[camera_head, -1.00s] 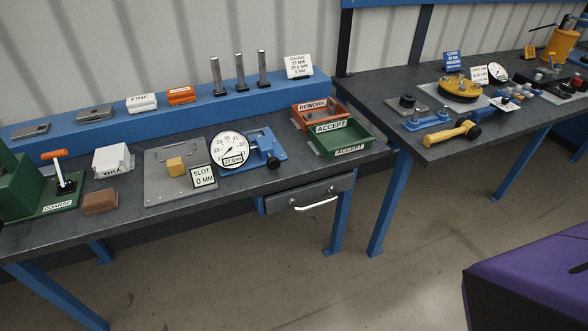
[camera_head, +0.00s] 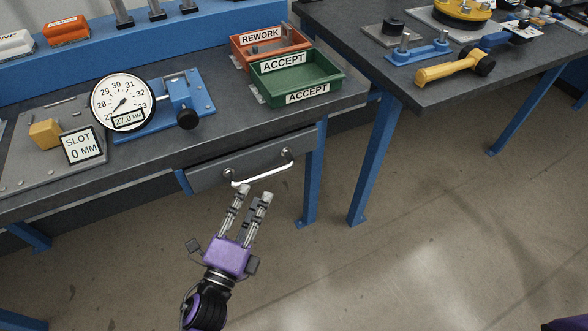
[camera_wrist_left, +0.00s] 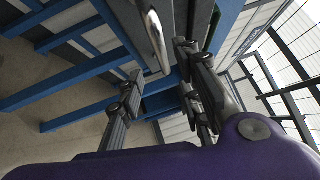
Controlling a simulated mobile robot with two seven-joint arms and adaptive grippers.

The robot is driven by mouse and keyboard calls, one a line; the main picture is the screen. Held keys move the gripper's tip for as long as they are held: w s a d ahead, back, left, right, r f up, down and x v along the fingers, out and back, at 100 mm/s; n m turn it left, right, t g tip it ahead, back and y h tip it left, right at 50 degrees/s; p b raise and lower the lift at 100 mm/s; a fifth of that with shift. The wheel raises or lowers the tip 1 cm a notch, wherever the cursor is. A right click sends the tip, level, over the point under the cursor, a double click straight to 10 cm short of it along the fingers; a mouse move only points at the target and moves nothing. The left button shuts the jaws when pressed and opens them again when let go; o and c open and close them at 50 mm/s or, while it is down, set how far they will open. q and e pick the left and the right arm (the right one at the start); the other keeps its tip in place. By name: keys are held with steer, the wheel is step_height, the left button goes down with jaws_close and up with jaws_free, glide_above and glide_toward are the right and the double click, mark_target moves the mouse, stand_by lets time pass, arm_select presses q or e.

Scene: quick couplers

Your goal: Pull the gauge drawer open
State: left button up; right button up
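The gauge drawer (camera_head: 215,173) is a dark grey front under the bench top, below the gauge, and looks closed. Its silver bar handle (camera_head: 262,170) runs across the front and also shows in the left wrist view (camera_wrist_left: 156,40). My left gripper (camera_head: 255,192) is open and empty, just in front of and below the handle, with its fingers pointing toward it. In the left wrist view the handle appears ahead, between the lines of the two fingers, and seems apart from them. My right gripper is not in view.
The dial gauge (camera_head: 122,102) and its blue vise stand on the bench above the drawer. A green ACCEPT tray (camera_head: 295,78) and an orange REWORK tray (camera_head: 270,44) sit at the bench's right. Blue bench legs (camera_head: 313,180) flank the drawer's right side. The floor in front is clear.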

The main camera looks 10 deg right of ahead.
mark_target(267, 172)
arm_select(q)
steer(key=x, duration=0.8)
steer(key=shift+s+d+r, duration=0.1)
steer(key=shift+r, duration=0.15)
jaws_close()
